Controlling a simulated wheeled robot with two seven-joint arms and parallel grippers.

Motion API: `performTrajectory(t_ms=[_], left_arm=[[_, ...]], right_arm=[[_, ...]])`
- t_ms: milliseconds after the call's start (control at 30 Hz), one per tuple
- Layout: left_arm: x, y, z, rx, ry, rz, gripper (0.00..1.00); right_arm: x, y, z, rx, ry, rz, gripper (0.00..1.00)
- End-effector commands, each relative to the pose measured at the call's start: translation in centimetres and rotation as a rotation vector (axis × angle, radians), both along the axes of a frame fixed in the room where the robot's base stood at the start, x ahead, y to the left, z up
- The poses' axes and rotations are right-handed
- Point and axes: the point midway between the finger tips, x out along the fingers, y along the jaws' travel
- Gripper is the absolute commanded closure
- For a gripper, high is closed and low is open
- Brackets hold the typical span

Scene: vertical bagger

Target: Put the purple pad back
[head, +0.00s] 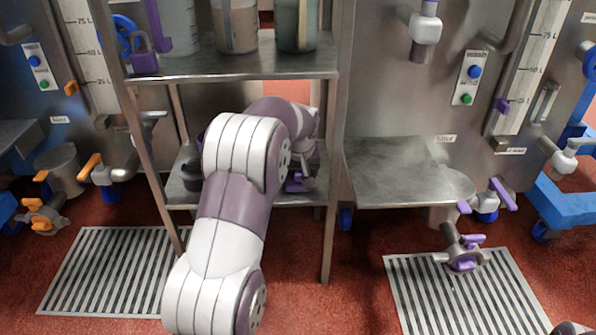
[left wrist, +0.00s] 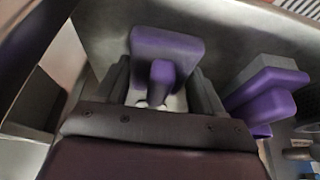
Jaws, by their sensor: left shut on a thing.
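In the left wrist view a purple pad (left wrist: 168,45) with a short purple grip sits between the fingers of my left gripper (left wrist: 162,84). The gripper is shut on it. A second purple pad (left wrist: 262,98) with a grey block behind it is just to the right. In the head view my left arm reaches into the lower level of the metal rack and hides most of the gripper. A small purple piece (head: 298,183) shows there by the lower shelf; I cannot tell which pad it is. My right gripper is not seen.
The lower shelf (head: 180,197) also holds a dark round item (head: 191,174). The upper shelf (head: 240,66) carries several containers just above my arm. Rack posts stand on both sides. A bare steel side table (head: 390,175) is to the right.

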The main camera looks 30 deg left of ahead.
Motion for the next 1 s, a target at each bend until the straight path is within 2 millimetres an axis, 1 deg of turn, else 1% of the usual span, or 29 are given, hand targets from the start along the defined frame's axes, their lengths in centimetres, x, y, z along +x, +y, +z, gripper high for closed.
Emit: performTrajectory(t_ms=[33,100,367,467,533,567,600,767,867,1000], left_arm=[[0.0,0.0,-0.1,0.000,0.000,0.000,0.25],[0.0,0.0,-0.1,0.000,0.000,0.000,0.06],[0.0,0.0,-0.1,0.000,0.000,0.000,0.06],[0.0,0.0,-0.3,0.001,-0.001,0.000,0.06],[0.0,0.0,-0.5,0.000,-0.003,0.001,0.06],[0.0,0.0,0.0,0.001,-0.002,0.001,0.06],[-0.3,-0.2,2.0,0.001,-0.002,0.000,0.06],[-1.6,-1.0,5.9,0.001,-0.002,-0.001,0.06],[-3.8,-2.3,5.5,0.000,0.003,-0.001,0.06],[-6.8,-4.2,5.4,0.000,0.002,-0.003,0.06]], right_arm=[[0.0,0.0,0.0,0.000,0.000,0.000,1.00],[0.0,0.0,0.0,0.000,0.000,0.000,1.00],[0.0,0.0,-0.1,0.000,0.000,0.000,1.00],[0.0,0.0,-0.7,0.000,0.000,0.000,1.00],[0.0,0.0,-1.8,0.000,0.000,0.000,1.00],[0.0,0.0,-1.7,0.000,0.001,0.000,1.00],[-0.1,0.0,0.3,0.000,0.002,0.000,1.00],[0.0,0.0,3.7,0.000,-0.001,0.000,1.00],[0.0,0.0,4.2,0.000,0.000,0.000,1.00],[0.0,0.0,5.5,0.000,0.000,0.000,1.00]])
